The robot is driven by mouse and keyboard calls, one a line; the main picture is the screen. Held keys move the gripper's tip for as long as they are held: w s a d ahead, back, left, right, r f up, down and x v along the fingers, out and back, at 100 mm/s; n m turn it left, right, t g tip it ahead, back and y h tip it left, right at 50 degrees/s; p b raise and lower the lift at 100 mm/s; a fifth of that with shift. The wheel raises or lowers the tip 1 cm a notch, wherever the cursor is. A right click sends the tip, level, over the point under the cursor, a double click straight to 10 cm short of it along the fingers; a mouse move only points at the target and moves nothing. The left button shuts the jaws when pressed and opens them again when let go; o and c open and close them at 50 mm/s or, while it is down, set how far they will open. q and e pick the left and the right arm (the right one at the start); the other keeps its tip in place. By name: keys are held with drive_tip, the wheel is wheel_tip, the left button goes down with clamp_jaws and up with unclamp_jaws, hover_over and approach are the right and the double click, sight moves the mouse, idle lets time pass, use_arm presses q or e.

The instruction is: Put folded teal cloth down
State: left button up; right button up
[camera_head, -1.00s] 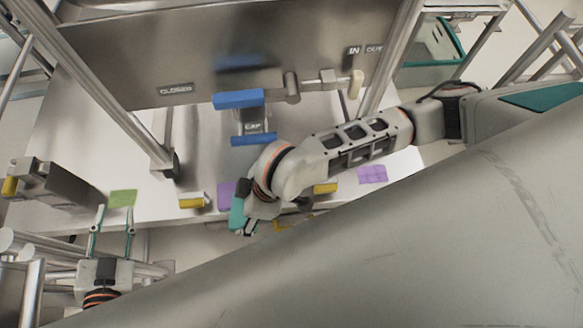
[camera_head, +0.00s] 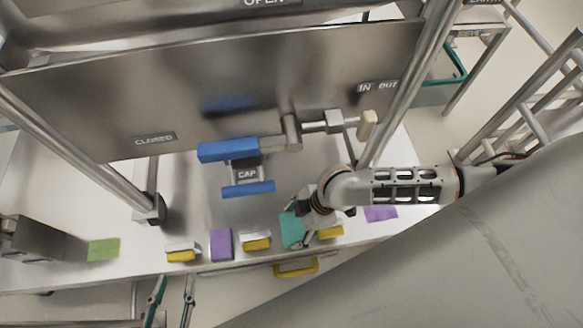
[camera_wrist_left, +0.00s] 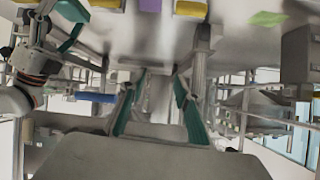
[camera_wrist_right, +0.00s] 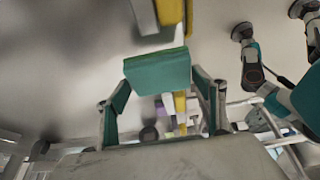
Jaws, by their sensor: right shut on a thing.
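The folded teal cloth (camera_head: 291,230) is at the front part of the pale table, between two yellow-and-white blocks. My right gripper (camera_head: 302,226) is shut on it. In the right wrist view the cloth (camera_wrist_right: 157,72) spans the gap between the teal-padded fingers (camera_wrist_right: 160,92), close to the table surface. I cannot tell whether it touches the table. My left gripper (camera_head: 174,280) is open and empty in front of the table's front edge. Its two spread fingers also show in the left wrist view (camera_wrist_left: 156,108).
A purple cloth (camera_head: 221,244), yellow-and-white blocks (camera_head: 257,241) (camera_head: 182,252), a green cloth (camera_head: 104,250) and another purple cloth (camera_head: 380,214) lie along the front. A blue-handled CAP part (camera_head: 247,174) and a steel panel (camera_head: 90,110) stand behind. A yellow handle (camera_head: 296,267) is at the front edge.

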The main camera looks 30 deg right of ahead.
sight(295, 230)
wheel_tip(295, 230, down, 2)
drive_tip(key=shift+s+f, duration=0.15)
drive_tip(key=shift+f, duration=0.1)
wheel_tip(295, 230, down, 3)
drive_tip(key=shift+f+b, duration=0.15)
drive_tip(key=shift+b, duration=0.9)
drive_tip(key=shift+w+r, duration=0.2)
drive_tip(key=shift+f, duration=0.2)
drive_tip(key=o, duration=1)
use_arm(q)
drive_tip(key=shift+w+d+r+n+h, duration=0.15)
drive_tip(key=shift+w+d+r, duration=0.2)
drive_tip(key=shift+d, duration=0.25)
drive_tip(key=shift+w+d+r+n+h, duration=0.2)
drive_tip(key=shift+d+r, duration=0.2)
drive_tip(key=shift+d, duration=0.15)
drive_tip(key=shift+s+f, duration=0.1)
drive_tip(key=shift+f, duration=0.05)
use_arm(e)
drive_tip(key=shift+r, duration=0.1)
